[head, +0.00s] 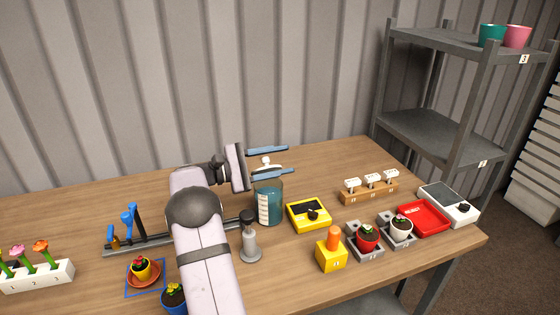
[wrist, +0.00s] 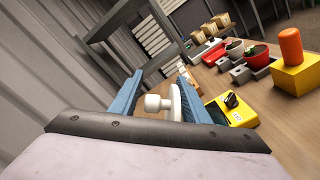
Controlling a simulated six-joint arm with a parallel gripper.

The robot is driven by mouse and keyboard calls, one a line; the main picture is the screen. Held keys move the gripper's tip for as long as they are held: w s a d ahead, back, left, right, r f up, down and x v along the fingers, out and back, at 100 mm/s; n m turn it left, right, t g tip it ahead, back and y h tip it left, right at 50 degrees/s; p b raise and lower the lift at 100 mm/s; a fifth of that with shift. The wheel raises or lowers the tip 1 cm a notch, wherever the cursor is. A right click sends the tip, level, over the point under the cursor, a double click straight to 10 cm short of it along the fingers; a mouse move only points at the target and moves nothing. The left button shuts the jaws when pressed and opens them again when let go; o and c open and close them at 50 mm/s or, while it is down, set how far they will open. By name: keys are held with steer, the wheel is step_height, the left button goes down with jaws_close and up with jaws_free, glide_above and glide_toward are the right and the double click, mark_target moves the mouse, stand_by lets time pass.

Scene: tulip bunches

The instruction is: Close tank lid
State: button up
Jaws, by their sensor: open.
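The tank (head: 269,207) is a clear container with teal liquid and a white scale on its side, standing near the middle of the table. Its white lid (head: 266,163) with a round knob shows at the tank's top, between the blue fingers of my gripper (head: 290,160). In the wrist view the lid (wrist: 175,101) and its knob (wrist: 154,103) sit between the open fingers of my gripper (wrist: 160,73). The lower finger hides part of the lid and the tank rim in the head view. I cannot tell whether the lid touches the rim.
A yellow device (head: 308,216) stands just right of the tank. A grey post (head: 250,242) and a rail with blue parts (head: 130,222) are in front and left. Potted plants, a red tray (head: 423,218) and a scale (head: 449,204) fill the right. The table behind is clear.

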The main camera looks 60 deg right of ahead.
mark_target(255, 171)
steer(key=shift+b+v, duration=0.55)
steer(key=shift+v, duration=3.05)
steer(key=shift+c, duration=0.7)
